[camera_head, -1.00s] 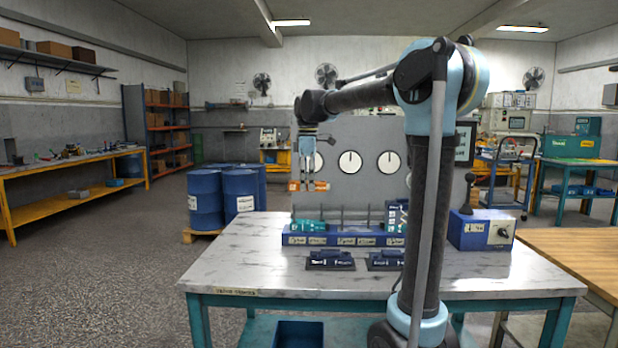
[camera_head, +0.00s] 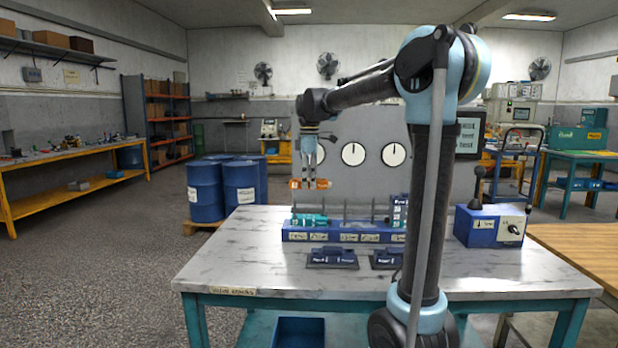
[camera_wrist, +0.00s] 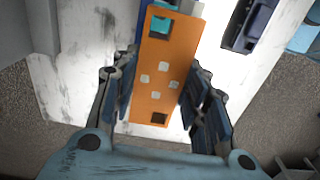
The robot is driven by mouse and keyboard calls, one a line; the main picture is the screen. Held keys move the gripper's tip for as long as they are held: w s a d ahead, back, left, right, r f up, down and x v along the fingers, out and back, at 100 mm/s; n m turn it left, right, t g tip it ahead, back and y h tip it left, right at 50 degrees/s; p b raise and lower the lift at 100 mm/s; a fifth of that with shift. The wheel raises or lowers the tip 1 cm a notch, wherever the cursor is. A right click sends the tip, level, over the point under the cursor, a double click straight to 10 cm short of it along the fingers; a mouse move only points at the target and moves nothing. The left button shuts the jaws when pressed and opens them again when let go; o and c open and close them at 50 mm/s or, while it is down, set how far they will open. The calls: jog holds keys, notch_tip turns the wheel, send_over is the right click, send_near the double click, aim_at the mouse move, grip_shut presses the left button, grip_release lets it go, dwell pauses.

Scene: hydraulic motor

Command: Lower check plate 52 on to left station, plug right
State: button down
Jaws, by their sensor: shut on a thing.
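My gripper (camera_head: 309,181) is shut on an orange plate (camera_wrist: 160,68) and holds it level above the back of the bench. In the wrist view the plate lies between the two fingers and shows several pale square spots, with a teal patch near its far end and a dark one near its near end. In the head view only the plate's orange edge (camera_head: 296,183) shows, with no readable number. Two dark blue stations sit on the bench: the left station (camera_head: 332,259), and the right station (camera_head: 386,261), partly hidden by my arm.
A blue rack (camera_head: 345,237) with upright pins, a teal part (camera_head: 309,220) and labels stands behind the stations, below my gripper. A blue control box (camera_head: 490,227) with a lever stands at right. A grey panel with dials (camera_head: 354,153) rises behind. The bench's left front (camera_head: 235,270) is clear.

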send_near(309, 216)
jog(key=shift+s+f, duration=0.1)
jog(key=shift+f, duration=2.6)
jog(key=shift+f, duration=0.55)
jog(key=c, duration=0.8)
grip_release()
jog(key=shift+c, duration=0.2)
